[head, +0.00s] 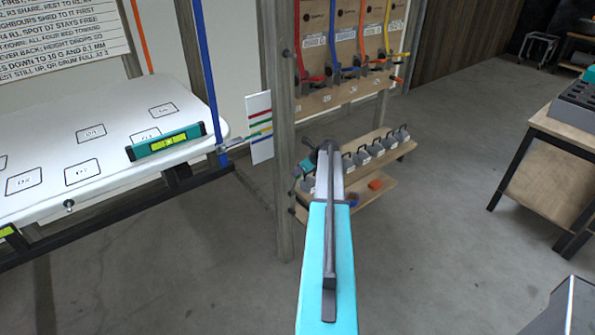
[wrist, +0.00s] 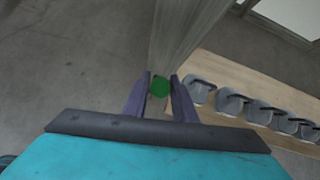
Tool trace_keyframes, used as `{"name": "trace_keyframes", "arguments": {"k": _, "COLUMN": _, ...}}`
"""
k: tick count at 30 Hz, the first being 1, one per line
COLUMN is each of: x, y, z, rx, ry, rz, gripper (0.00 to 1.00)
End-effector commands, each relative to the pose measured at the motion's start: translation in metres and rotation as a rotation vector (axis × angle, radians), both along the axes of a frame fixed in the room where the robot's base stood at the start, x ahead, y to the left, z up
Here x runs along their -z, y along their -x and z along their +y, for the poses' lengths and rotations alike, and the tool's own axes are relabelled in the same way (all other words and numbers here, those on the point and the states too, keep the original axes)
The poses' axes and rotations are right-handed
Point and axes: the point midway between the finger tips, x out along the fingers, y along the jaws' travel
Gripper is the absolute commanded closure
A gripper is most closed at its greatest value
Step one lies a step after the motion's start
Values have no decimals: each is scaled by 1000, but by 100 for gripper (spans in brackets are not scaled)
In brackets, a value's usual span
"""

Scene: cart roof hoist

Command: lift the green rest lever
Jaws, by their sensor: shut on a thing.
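The green rest lever (wrist: 159,86) shows in the wrist view as a round green end between the two fingertips of my gripper (wrist: 160,93). The dark fingers are shut on it, one on each side. The lever is in front of a wooden post (wrist: 182,38); the rest of it is hidden. In the head view my arm reaches toward the same post (head: 285,130), and my arm and wrist hide the lever there, so I cannot tell its angle.
A shelf (head: 403,148) with several grey weights stands right of the post. Coloured straps (head: 346,40) hang above it. A white platform (head: 40,160) with a teal level (head: 166,142) is on the left. A workbench (head: 560,132) stands right, with open floor between.

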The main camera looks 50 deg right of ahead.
Motion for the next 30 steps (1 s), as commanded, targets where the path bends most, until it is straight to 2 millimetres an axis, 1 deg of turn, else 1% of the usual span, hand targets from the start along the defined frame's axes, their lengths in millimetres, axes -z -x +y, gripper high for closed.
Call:
{"name": "trace_keyframes", "arguments": {"k": 1, "x": -7, "y": -6, "z": -4, "rx": 2, "ry": -4, "rz": 8, "gripper": 100}}
{"name": "trace_keyframes", "arguments": {"k": 7, "x": -10, "y": -14, "z": -13, "rx": 9, "ry": -19, "rz": 70, "gripper": 100}}
{"name": "trace_keyframes", "arguments": {"k": 18, "x": -12, "y": -33, "z": -15, "rx": 7, "ry": -45, "rz": 166, "gripper": 100}}
{"name": "trace_keyframes", "arguments": {"k": 24, "x": -11, "y": -36, "z": -16, "rx": 9, "ry": -51, "rz": 192, "gripper": 100}}
{"name": "trace_keyframes", "arguments": {"k": 30, "x": -10, "y": -35, "z": -16, "rx": 10, "ry": -53, "rz": 200, "gripper": 100}}
